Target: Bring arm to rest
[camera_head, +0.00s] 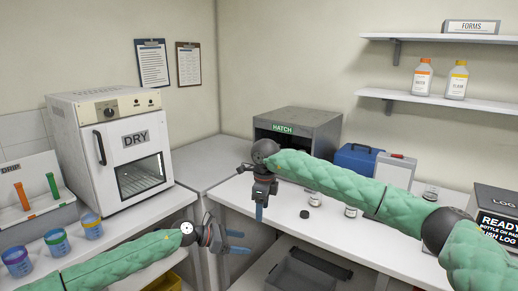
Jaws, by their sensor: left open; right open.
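My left gripper (236,242) is in the lower middle of the head view, beyond the front edge of the left bench. Its fingers point right and are apart, with nothing between them. My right gripper (260,205) hangs near the front edge of the back bench, left of its middle, with its fingers pointing down. It is open and I see nothing in it. The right arm's green padded sleeve (330,180) crosses the back bench from the right. The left arm's sleeve (120,262) comes in from the lower left.
A white DRY oven (118,170) and several blue-banded cups (57,243) stand on the left bench. A grey HATCH box (318,122), a blue case (357,158), small jars (350,211) and a black cap (304,214) are on the back bench (325,232). A grey bin (300,275) is below.

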